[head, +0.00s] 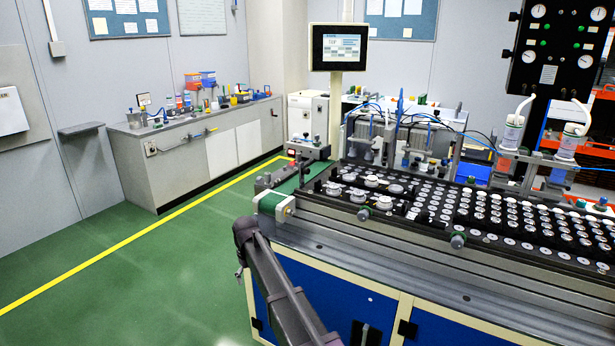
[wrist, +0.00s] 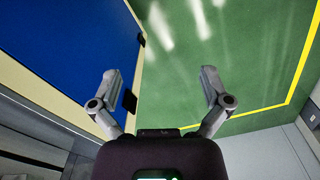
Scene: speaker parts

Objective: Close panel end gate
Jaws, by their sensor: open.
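The machine's front has blue panels in cream frames, seen in the head view as a left blue panel (head: 325,300) and a right blue panel (head: 455,328). I cannot tell for certain which one is the end gate, or whether it stands open. In the wrist view, a blue panel (wrist: 65,35) with a cream edge and black fittings fills the upper left. My gripper (wrist: 160,72) is open and empty. Its left finger overlaps the panel's cream edge in the picture, and its right finger is over green floor. Contact is not visible. The head view does not clearly show the fingers.
The machine's conveyor bed (head: 480,215) carries many round speaker parts above the panels. Green floor (head: 150,270) lies open to the left, crossed by a yellow line (head: 100,240). A grey workbench (head: 190,150) stands along the back wall.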

